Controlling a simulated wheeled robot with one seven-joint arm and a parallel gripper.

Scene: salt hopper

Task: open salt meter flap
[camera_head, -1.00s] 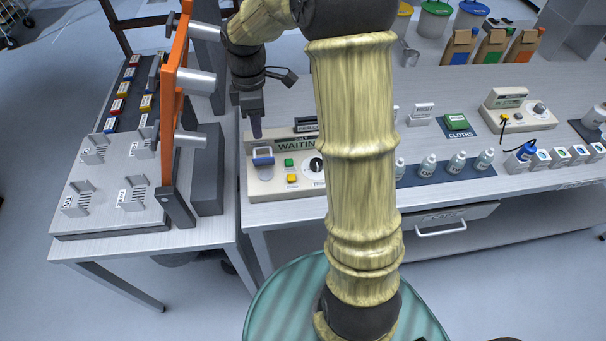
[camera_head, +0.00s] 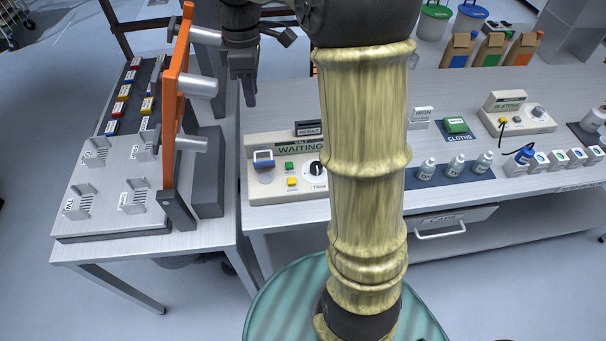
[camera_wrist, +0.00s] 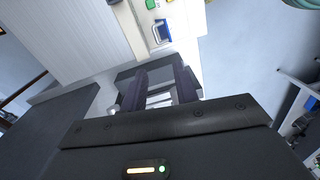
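The salt meter (camera_head: 285,187) is a cream box on the table with a dark green "WAITING" display. Its small flap (camera_head: 263,160), framed in blue, is at the meter's left; I cannot tell whether it is ajar. The flap also shows near the top of the wrist view (camera_wrist: 162,32). My gripper (camera_head: 246,100) hangs above and behind the meter's left end, apart from the flap. In the wrist view my gripper's two dark fingers (camera_wrist: 160,88) stand apart with nothing held between them.
Green and yellow buttons and a trim dial (camera_head: 316,168) sit right of the flap. An orange upright frame with grey cylinders (camera_head: 172,110) stands close on the left. My arm hides the table's middle. Small bottles (camera_head: 456,165) stand to the right.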

